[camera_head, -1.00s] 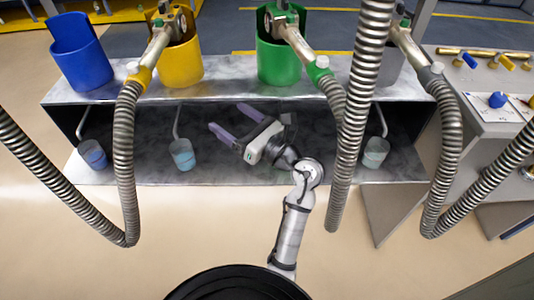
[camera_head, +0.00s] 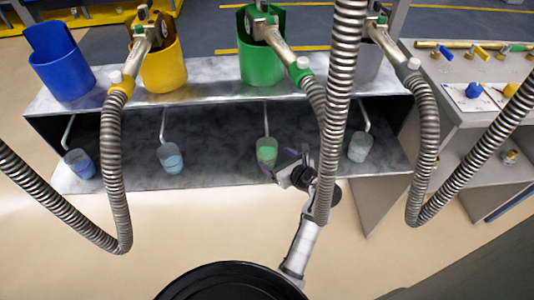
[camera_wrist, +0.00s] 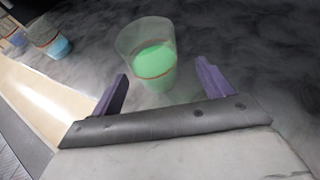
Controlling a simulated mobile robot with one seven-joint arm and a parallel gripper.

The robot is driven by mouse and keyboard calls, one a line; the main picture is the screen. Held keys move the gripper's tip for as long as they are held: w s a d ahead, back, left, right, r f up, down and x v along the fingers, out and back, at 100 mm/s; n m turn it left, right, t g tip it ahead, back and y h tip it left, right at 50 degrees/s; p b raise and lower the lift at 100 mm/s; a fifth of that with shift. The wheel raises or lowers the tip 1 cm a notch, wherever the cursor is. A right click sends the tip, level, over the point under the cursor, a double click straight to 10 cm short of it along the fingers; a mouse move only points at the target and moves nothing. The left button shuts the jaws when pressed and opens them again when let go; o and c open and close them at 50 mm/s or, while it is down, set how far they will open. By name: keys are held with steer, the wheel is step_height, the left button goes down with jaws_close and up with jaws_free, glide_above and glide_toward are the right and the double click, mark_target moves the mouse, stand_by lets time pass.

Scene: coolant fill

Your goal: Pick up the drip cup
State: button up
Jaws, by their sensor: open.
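Clear drip cups stand on the lower shelf, each under a thin spout. The cup with green liquid (camera_head: 267,151) is in front of my gripper (camera_head: 284,168), below the green bucket. In the wrist view this green cup (camera_wrist: 152,60) stands upright beyond and between the two purple fingers of my gripper (camera_wrist: 162,71). The fingers are spread apart and hold nothing. Whether they reach alongside the cup is hard to tell. Cups with blue liquid stand at the left (camera_head: 80,163) and centre left (camera_head: 170,158). A cup with pale liquid (camera_head: 360,147) stands at the right.
Blue (camera_head: 62,65), yellow (camera_head: 163,65), green (camera_head: 262,55) and grey buckets stand on the upper shelf (camera_head: 205,80), which overhangs the cups. Ribbed hoses hang in front; one (camera_head: 332,130) passes close to my arm. A valve panel (camera_head: 475,95) is at the right.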

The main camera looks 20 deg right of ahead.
mark_target(273, 159)
steer(key=x, duration=0.2)
steer(key=p+x, duration=0.1)
steer(key=x, duration=0.1)
steer(key=shift+w+a+p, duration=0.1)
steer(key=shift+a+p, duration=0.2)
steer(key=shift+a, duration=0.15)
steer(key=shift+w+f, duration=0.25)
steer(key=shift+w, duration=0.1)
steer(key=c, duration=1.1)
steer(key=shift+r, duration=0.15)
steer(key=shift+c, duration=0.2)
